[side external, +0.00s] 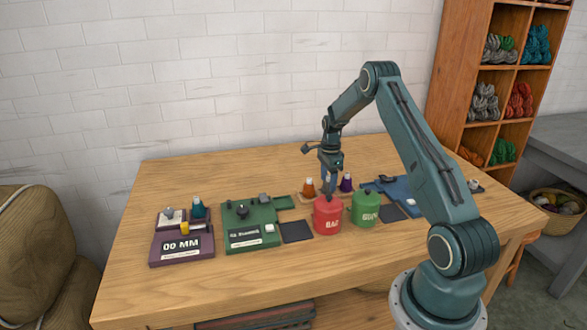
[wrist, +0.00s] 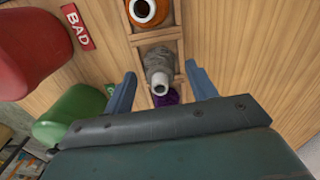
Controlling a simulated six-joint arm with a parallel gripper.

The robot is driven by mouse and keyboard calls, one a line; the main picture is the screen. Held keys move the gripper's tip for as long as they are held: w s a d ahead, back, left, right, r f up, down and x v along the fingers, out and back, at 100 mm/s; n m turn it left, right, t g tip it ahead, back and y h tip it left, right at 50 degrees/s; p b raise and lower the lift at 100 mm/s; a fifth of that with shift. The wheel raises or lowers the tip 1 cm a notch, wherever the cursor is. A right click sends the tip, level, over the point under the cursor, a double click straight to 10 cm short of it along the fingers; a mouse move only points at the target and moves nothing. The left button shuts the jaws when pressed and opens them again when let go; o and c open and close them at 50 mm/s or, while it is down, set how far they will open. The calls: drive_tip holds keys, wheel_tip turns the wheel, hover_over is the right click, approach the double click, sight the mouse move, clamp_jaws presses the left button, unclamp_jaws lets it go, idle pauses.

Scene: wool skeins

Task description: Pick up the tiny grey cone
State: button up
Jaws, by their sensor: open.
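A small grey cone of yarn (wrist: 157,66) with a pale top stands in a wooden rack (wrist: 152,40) in the wrist view. It is between an orange cone (wrist: 147,10) and a purple cone (wrist: 166,98). My gripper (wrist: 160,72) is open, with one blue finger on each side of the grey cone; contact does not show. In the side view my gripper (side external: 328,182) points down between the orange cone (side external: 309,187) and the purple cone (side external: 346,183). There I cannot make out the grey cone behind the fingers and red canister.
A red canister (side external: 327,217) and a green canister (side external: 365,210) stand close in front of the rack. A green device (side external: 250,224) and a purple device (side external: 182,238) are to the left. A blue device (side external: 397,190) lies to the right. The table's back left is clear.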

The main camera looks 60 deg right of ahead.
drive_tip(key=c, duration=1.1)
drive_tip(key=shift+o, duration=0.2)
drive_tip(key=shift+r, duration=0.1)
wheel_tip(320, 180, up, 20)
idle(0.8)
wheel_tip(320, 180, up, 5)
hover_over(329, 176)
drive_tip(key=shift+w, duration=0.1)
idle(0.5)
drive_tip(key=shift+a, duration=0.1)
